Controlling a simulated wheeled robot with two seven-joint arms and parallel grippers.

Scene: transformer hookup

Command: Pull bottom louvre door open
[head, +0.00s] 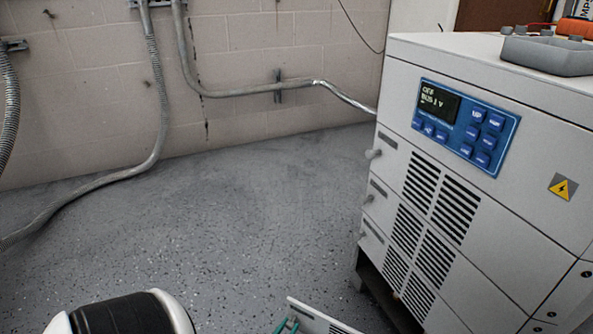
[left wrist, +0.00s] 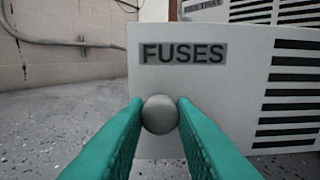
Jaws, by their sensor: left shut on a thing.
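The bottom louvre door, a pale panel labelled "FUSES" with dark slots, fills much of the left wrist view (left wrist: 225,85). In the head view only its top part (head: 310,313) shows at the bottom edge, standing out from the cabinet (head: 520,240). Its round grey knob (left wrist: 160,115) sits between the green fingers of my left gripper (left wrist: 160,104), which is shut on it. The green fingertips also show in the head view (head: 289,325). A dark opening (head: 372,292) shows low in the cabinet. My right gripper is not in view.
Closed louvre doors with knobs sit above the opening, below a blue control panel (head: 465,126). A grey tray (head: 548,55) rests on the cabinet top. Conduits (head: 158,90) run along the block wall.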

